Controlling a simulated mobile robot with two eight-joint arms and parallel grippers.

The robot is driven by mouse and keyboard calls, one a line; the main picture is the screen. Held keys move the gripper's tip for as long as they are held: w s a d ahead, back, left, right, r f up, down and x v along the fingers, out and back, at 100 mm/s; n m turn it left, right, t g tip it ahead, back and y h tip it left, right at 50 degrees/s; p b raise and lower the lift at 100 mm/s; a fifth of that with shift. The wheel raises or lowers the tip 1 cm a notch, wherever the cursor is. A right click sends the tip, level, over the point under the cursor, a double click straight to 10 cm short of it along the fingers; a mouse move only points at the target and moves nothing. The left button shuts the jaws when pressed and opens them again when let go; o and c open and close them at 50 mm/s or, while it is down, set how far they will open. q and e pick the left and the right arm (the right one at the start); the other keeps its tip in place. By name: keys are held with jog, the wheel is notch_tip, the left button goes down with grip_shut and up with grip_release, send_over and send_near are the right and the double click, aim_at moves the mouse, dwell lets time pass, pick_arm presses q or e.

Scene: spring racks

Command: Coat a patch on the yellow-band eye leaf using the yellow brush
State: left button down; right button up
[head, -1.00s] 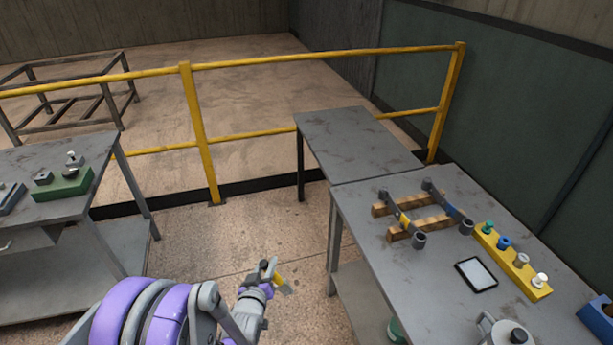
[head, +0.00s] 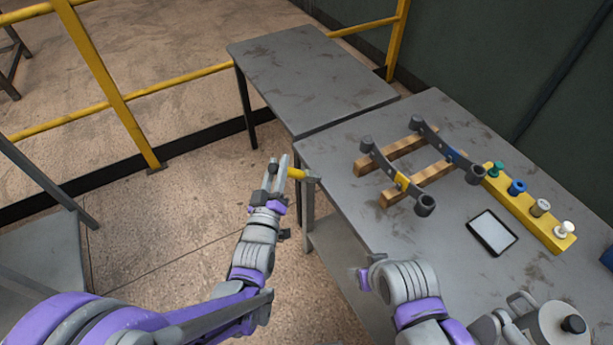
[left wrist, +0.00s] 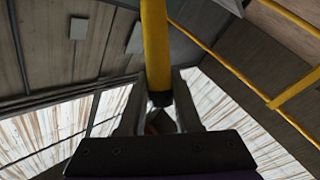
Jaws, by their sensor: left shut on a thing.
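The yellow-band eye leaf is a dark grey bar (head: 384,163) with a yellow band (head: 401,182) and a round eye (head: 424,206) at its near end. It lies across two wooden strips (head: 405,152) on the grey table. My left gripper (head: 278,176) is shut on the yellow brush (head: 297,173), off the table's left edge and apart from the leaf. The brush handle also fills the upper middle of the left wrist view (left wrist: 155,45), between the fingers. The brush tip points right, toward the leaf. My right arm shows at the table's near edge; its fingers cannot be made out.
A blue-band leaf (head: 435,140) lies beside the yellow-band one. A yellow block (head: 530,217) with several coloured-top pieces, a tablet (head: 492,232) and a lidded grey can (head: 545,325) stand to the right. An empty grey table (head: 310,75) adjoins behind. A yellow railing (head: 110,85) stands left.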

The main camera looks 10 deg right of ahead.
pick_arm(q)
jog(key=s+d+r+t+h+b, duration=0.1)
jog(key=d+r+h+b, duration=0.1)
jog(key=d, duration=1)
jog(key=shift+s+d+r+h, duration=0.2)
jog(key=shift+r+h, duration=0.2)
jog(key=shift+r, duration=0.3)
pick_arm(e)
jog(key=shift+s+f, duration=0.1)
jog(key=shift+f, duration=1.7)
pick_arm(q)
jog(key=shift+w+d, duration=0.2)
jog(key=shift+d, duration=0.3)
jog(key=shift+s, duration=0.1)
jog(key=shift+s+d, duration=1.15)
jog(key=shift+s, duration=2.35)
jog(key=w+a+b, duration=0.1)
jog(key=w+a, duration=0.1)
jog(key=w, duration=0.5)
jog(key=shift+a, duration=0.3)
pick_arm(e)
jog(key=shift+f, duration=0.4)
